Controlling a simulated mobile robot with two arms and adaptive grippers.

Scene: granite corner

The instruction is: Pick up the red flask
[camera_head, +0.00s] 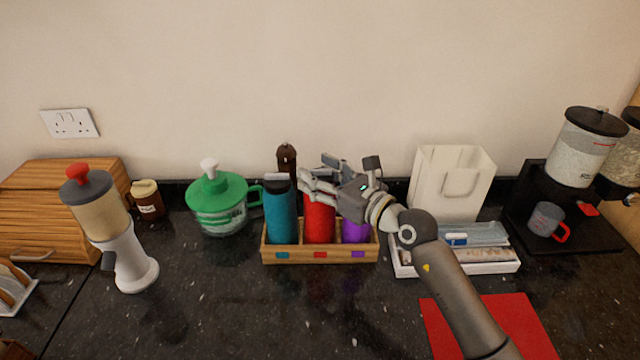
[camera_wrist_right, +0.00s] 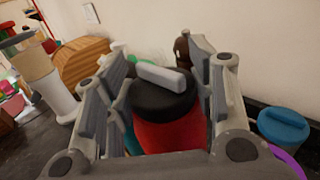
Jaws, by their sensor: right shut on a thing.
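The red flask (camera_head: 319,226) stands upright in the middle compartment of a wooden rack (camera_head: 322,252). A teal flask (camera_head: 280,217) stands in the left compartment and a purple flask (camera_head: 356,229) in the right one. My right gripper (camera_head: 318,183) reaches in from the right over the rack and is shut on the red flask near its top. In the right wrist view the red flask (camera_wrist_right: 168,136), with its black lid and grey handle, sits between the fingers (camera_wrist_right: 165,100). The head view shows its lid hidden behind the gripper. My left gripper is not in view.
A green-lidded jug (camera_head: 219,205) stands left of the rack, and a dark brown bottle (camera_head: 287,160) behind it. A white tray (camera_head: 460,267) and a white paper bag (camera_head: 450,184) are at right. A red mat (camera_head: 530,325) lies in front. Dark counter is clear before the rack.

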